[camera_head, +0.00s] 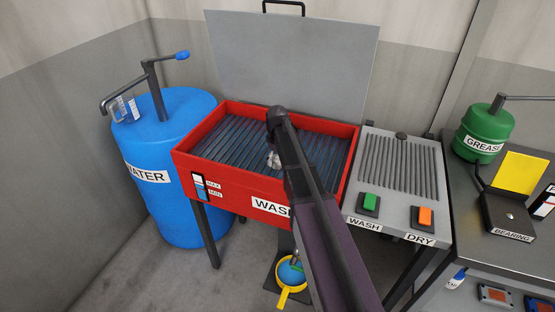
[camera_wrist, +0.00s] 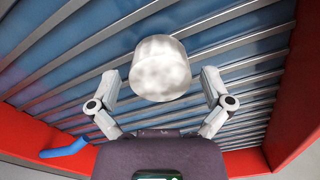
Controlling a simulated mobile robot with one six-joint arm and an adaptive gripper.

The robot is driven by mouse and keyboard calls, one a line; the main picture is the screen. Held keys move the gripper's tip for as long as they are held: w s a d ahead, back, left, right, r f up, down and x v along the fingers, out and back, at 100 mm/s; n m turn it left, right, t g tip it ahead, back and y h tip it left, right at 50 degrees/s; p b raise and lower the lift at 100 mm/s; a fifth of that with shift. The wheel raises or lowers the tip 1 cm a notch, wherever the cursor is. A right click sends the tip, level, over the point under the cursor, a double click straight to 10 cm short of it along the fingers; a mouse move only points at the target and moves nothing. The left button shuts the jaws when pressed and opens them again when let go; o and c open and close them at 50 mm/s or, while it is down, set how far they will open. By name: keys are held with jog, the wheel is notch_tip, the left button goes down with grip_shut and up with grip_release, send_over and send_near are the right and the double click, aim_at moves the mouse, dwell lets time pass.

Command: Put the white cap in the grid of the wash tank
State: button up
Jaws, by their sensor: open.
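The white cap (camera_wrist: 160,68) is a pale, mottled round piece in the wrist view, just beyond and between my fingers. The metal slats of the grid (camera_wrist: 75,55) lie behind it; I cannot tell for sure whether it touches them. My gripper (camera_wrist: 161,88) is open, with a gap between the cap and each finger. In the head view the red wash tank (camera_head: 186,158) stands with its lid up, and my arm reaches over its grid (camera_head: 235,135). A small whitish shape shows by my arm's end there; I cannot tell cap from fingers.
A blue water barrel (camera_head: 170,215) with a pump lever stands left of the tank. The raised grey lid (camera_head: 290,60) is behind it. A drying rack with a green wash button (camera_head: 369,202) and orange dry button (camera_head: 425,216) adjoins on the right. A green grease can (camera_head: 484,130) stands farther right.

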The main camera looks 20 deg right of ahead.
aim_at(277, 158)
jog(key=shift+r, duration=0.2)
notch_tip(277, 158, up, 12)
jog(key=p, duration=1.2)
jog(key=shift+s, duration=0.15)
dwell(0.7)
jog(key=s+a+m, duration=0.2)
jog(key=s+m, duration=0.1)
jog(key=s, duration=0.9)
jog(key=s+a+m, duration=0.3)
jog(key=s, duration=0.9)
